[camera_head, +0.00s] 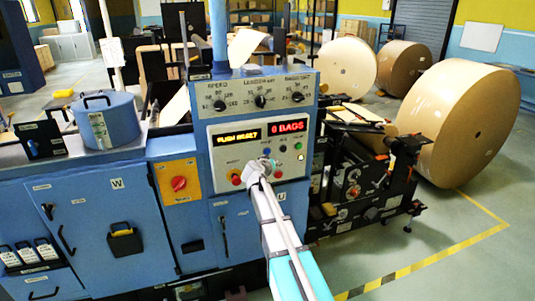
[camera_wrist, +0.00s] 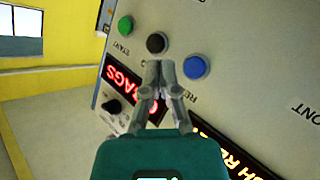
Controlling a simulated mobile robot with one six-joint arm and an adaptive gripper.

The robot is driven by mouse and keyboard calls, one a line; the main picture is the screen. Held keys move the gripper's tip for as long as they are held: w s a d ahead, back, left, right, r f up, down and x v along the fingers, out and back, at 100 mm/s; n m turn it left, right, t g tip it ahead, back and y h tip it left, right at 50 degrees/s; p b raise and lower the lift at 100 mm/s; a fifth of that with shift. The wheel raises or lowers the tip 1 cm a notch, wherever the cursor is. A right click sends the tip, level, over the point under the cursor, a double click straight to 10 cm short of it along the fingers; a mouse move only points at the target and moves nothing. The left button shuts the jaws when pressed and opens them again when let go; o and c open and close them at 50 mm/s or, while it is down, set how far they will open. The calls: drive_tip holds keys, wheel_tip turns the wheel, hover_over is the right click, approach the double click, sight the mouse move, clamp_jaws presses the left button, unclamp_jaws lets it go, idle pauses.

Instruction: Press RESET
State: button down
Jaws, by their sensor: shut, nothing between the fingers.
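The blue button (camera_wrist: 196,68) sits on the light control panel, with a partly hidden label beginning "RE" beside it. In the head view the blue button (camera_head: 267,152) shows just above my gripper (camera_head: 258,166). In the wrist view my gripper (camera_wrist: 159,68) is shut and empty. Its tips appear just below the dark button (camera_wrist: 157,43) and left of the blue one. I cannot tell how far the tips are from the panel. The amber display (camera_head: 236,135) reads "PUSH RESET".
A green button (camera_wrist: 125,26) marked START lies beyond the dark one. A red display (camera_head: 288,127) reads "0 BAGS". Red buttons (camera_head: 236,180) and an orange-plated red switch (camera_head: 179,183) are nearby. Large kraft rolls (camera_head: 457,125) stand at right, with open floor before them.

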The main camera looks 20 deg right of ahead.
sight(270, 152)
drive_tip(key=shift+w, duration=2.7)
drive_tip(key=shift+w, duration=0.9)
idle(0.4)
drive_tip(key=shift+s, duration=0.9)
drive_tip(key=shift+s, duration=0.15)
drive_tip(key=shift+s, duration=2.35)
